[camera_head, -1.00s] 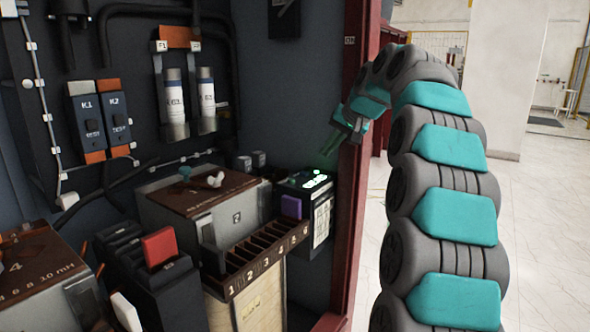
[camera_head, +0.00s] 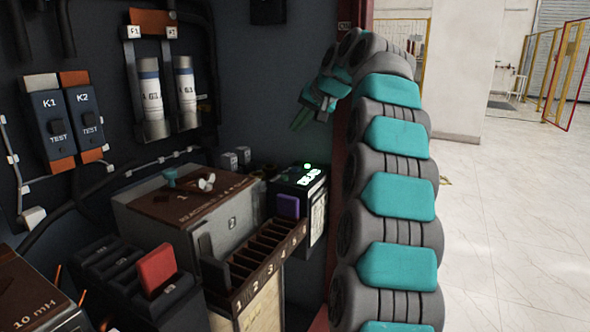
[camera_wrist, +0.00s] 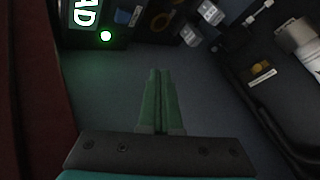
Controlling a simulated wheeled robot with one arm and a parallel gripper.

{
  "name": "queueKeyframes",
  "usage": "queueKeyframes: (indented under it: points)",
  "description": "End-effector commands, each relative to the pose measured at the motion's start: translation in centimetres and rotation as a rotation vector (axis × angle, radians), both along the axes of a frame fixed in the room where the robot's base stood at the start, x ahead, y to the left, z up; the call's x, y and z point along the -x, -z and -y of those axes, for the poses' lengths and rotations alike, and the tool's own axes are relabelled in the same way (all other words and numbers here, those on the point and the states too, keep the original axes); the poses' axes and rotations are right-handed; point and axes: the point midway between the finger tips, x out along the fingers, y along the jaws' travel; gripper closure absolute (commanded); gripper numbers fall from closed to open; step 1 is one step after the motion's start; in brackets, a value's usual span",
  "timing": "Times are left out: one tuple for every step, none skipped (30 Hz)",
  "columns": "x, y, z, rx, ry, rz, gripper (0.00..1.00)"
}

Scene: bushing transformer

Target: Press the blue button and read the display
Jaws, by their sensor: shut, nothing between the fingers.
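A black box carries a lit display (camera_head: 311,177) with a green light above it, and a blue-purple button block (camera_head: 289,206) on its front left. In the head view the display's characters are too small to read surely. In the wrist view the display (camera_wrist: 85,14) shows "AD", cut off by the top edge, with the glowing green light (camera_wrist: 105,36) beside it.
A row of numbered slots (camera_head: 262,268) stands left of the box, beside a grey unit with a brown top (camera_head: 188,193). A red block (camera_head: 157,270) stands at front left. A dark red cabinet post (camera_head: 352,15) rises close by my arm. Open floor lies to the right.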

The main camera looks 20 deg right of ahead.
Motion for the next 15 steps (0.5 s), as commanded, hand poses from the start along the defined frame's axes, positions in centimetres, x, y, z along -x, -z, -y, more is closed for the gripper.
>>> queueKeyframes:
  points:
    - [0.0, 0.6, 0.0, 0.000, 0.000, 0.000, 1.00]
    - [0.0, 0.8, 0.0, 0.000, -0.001, -0.001, 1.00]
    - [0.0, 1.2, 0.0, 0.000, 0.000, -0.001, 1.00]
    - [0.0, 1.5, 0.0, 0.000, 0.000, -0.001, 1.00]
    - [0.0, 1.8, 0.0, 0.000, 0.000, -0.001, 1.00]
    - [0.0, 2.3, 0.0, 0.000, 0.000, -0.001, 1.00]
    - [0.0, 2.7, 0.0, 0.000, 0.000, -0.001, 1.00]
    - [0.0, 3.1, 0.0, 0.000, 0.000, -0.001, 1.00]
    - [0.0, 3.6, 0.0, 0.000, 0.000, -0.001, 1.00]
    - [0.0, 4.0, 0.0, 0.000, -0.001, -0.002, 1.00]
    - [0.0, 4.5, 0.0, -0.001, 0.000, -0.002, 1.00]
    - [0.0, 5.0, 0.0, -0.001, 0.000, -0.002, 1.00]
    - [0.0, 5.5, 0.0, -0.001, 0.000, -0.002, 1.00]
    - [0.0, 5.9, 0.0, -0.001, 0.000, -0.002, 1.00]
    - [0.0, 6.4, 0.0, -0.001, 0.000, -0.002, 1.00]
